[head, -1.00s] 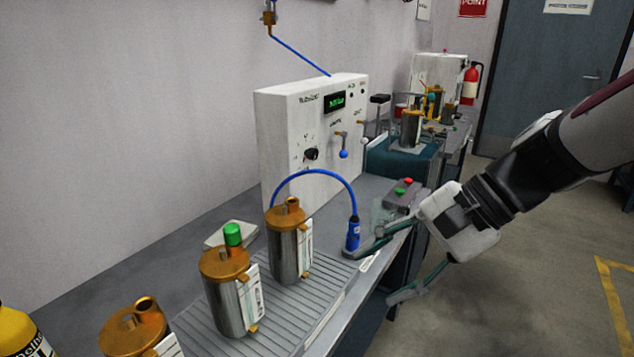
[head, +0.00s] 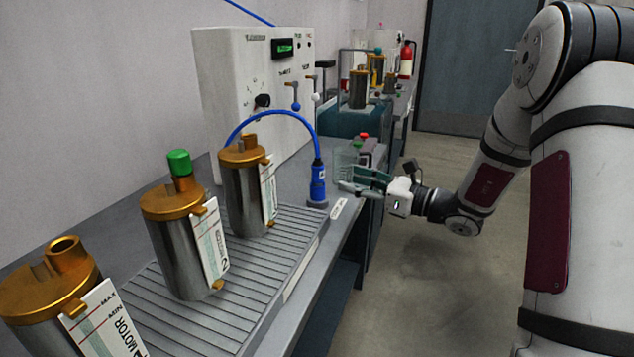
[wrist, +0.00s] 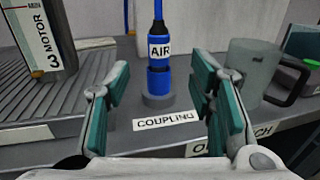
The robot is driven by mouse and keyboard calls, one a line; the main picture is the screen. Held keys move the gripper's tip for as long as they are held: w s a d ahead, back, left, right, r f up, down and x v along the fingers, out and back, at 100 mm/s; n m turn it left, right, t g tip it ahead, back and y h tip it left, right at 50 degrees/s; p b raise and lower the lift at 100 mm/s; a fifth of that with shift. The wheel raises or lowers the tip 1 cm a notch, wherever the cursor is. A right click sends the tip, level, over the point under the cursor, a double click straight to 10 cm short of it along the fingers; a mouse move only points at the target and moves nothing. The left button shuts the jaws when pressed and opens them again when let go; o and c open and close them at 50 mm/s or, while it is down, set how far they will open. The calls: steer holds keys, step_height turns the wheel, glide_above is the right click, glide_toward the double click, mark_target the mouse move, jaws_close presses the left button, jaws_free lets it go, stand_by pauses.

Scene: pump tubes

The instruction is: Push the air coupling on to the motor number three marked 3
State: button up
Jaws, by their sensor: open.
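The blue air coupling (head: 317,184), labelled AIR, stands upright in a round grey holder (wrist: 158,100) at the bench's front edge, with a blue hose arching from its top. In the wrist view the coupling (wrist: 159,50) is centred between my fingers. My gripper (head: 350,180) is open and roughly level, just right of the coupling in the head view, with nothing in its grasp. Motor three (head: 243,190) is a steel cylinder with an orange top, left of the coupling. Its "MOTOR 3" label (wrist: 40,40) shows at the wrist view's upper left.
Motor two (head: 178,250), with a green cap (head: 180,163), and another motor (head: 45,295) stand nearer on the left. A white control box (head: 225,80) is behind. A translucent mug (wrist: 250,68) stands right of the coupling. The floor right of the bench is clear.

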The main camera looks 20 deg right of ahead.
mark_target(323, 173)
steer(key=b+x, duration=0.1)
steer(key=x, duration=0.4)
steer(key=shift+w, duration=0.1)
steer(key=shift+b+x, duration=0.85)
steer(key=shift+x, duration=1.75)
steer(key=shift+a+f, duration=0.1)
steer(key=shift+f, duration=0.05)
jaws_close()
